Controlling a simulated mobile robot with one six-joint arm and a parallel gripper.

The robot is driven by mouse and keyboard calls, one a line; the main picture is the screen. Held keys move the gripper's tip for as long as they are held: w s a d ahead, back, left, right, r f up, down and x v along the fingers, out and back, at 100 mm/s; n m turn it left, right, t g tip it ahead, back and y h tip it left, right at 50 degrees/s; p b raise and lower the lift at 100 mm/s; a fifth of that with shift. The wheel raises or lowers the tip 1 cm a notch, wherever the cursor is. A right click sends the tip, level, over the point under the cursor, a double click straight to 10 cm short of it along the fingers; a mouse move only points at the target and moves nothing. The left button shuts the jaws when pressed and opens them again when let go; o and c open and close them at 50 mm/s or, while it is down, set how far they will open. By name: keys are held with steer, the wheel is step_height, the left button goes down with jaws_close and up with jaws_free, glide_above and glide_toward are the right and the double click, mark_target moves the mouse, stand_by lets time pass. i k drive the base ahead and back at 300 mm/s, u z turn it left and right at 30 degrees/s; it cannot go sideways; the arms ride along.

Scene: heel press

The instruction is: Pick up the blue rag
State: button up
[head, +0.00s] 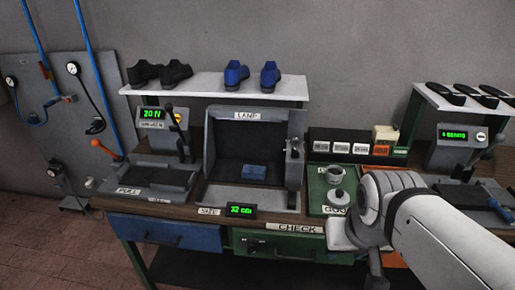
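A small blue folded piece (253,172), which looks like the blue rag, lies inside the dark open-fronted box (248,113) labelled LAMP, towards its back. It is too small to make out its folds. My white and grey arm reaches in from the lower right, and its bent links stand in front of the bench to the right of the box. The fingers of my gripper do not show. The arm is well apart from the blue piece.
A green tray (318,190) with grey pots stands right of the box. Lever machines stand at left (155,165) and right (465,160). A white shelf (205,84) above bears black and blue shoes (236,75). A green display (241,210) sits at the front.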

mark_target(252, 172)
steer(key=u, duration=0.35)
steer(key=i, duration=0.95)
steer(key=u, duration=0.65)
